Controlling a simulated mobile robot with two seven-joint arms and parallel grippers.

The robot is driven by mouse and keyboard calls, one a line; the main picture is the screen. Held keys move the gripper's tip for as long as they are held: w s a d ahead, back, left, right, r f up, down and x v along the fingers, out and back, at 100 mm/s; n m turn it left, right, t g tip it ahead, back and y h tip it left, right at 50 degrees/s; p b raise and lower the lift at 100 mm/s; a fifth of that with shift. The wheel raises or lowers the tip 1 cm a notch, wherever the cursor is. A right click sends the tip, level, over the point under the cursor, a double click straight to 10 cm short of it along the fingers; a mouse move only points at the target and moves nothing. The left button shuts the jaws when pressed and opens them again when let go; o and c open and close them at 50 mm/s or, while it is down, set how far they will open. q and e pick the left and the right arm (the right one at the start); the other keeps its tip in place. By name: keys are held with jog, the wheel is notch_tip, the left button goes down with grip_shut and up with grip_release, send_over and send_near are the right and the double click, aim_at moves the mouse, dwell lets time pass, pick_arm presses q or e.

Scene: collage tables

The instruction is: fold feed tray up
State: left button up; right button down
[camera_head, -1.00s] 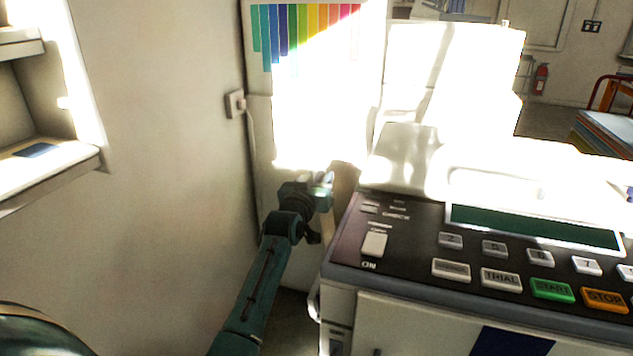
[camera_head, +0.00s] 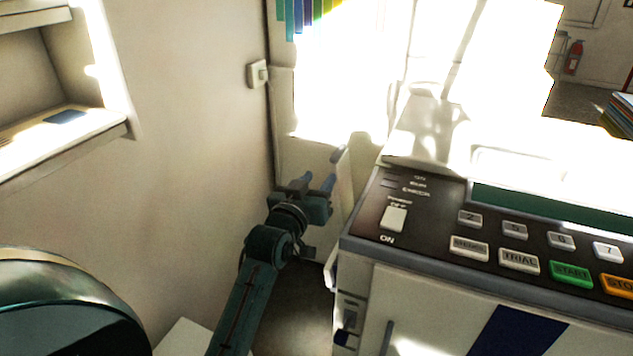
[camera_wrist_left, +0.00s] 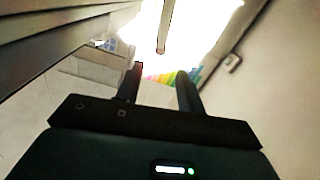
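The copier-like machine (camera_head: 365,240) stands at the right, with its dark control panel on top. A pale upright strip (camera_head: 346,178) shows at its left side, between it and my gripper; it may be the feed tray, but glare and the narrow angle keep me from telling. My left gripper (camera_head: 316,182) is beside the machine's left end, fingers pointing up and away. In the left wrist view, the gripper (camera_wrist_left: 159,85) is open, with nothing between its fingers. A thin bar (camera_wrist_left: 165,27) shows beyond the fingertips, apart from them. My right gripper is out of view.
A wall with a switch (camera_head: 258,74) runs close along the left of my arm. A shelf (camera_head: 70,140) juts out at the far left. A narrow floor gap (camera_head: 300,300) lies between wall and machine. Strong sunlight washes out the back.

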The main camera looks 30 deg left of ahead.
pick_arm(q)
jog(key=shift+c, duration=0.4)
jog(key=shift+a+f, duration=0.1)
jog(key=shift+c, duration=0.7)
jog(key=shift+a+f+n, duration=0.2)
jog(key=shift+a+n, duration=0.05)
jog(key=shift+n, duration=0.25)
jog(key=shift+c, duration=0.7)
jog(key=a+n+h, duration=0.1)
jog(key=n, duration=0.1)
jog(key=a+f+n+h+b, duration=0.1)
jog(key=n, duration=0.1)
jog(key=a+n, duration=0.1)
jog(key=n, duration=0.1)
jog(key=shift+a+f+h, duration=0.25)
jog(key=shift+a+h, duration=0.15)
jog(key=c, duration=0.5)
jog(key=a+n, duration=0.1)
jog(key=n, duration=0.1)
jog(key=a+n, duration=0.1)
jog(key=n, duration=0.1)
jog(key=a+n+h+b, duration=0.1)
jog(key=a+n, duration=0.1)
jog(key=shift+r, duration=0.3)
grip_shut()
jog(key=w+d+r+n+p, duration=0.1)
jog(key=w+d, duration=0.3)
jog(key=w, duration=0.6)
jog(key=shift+r+n, duration=0.2)
jog(key=shift+n, duration=0.4)
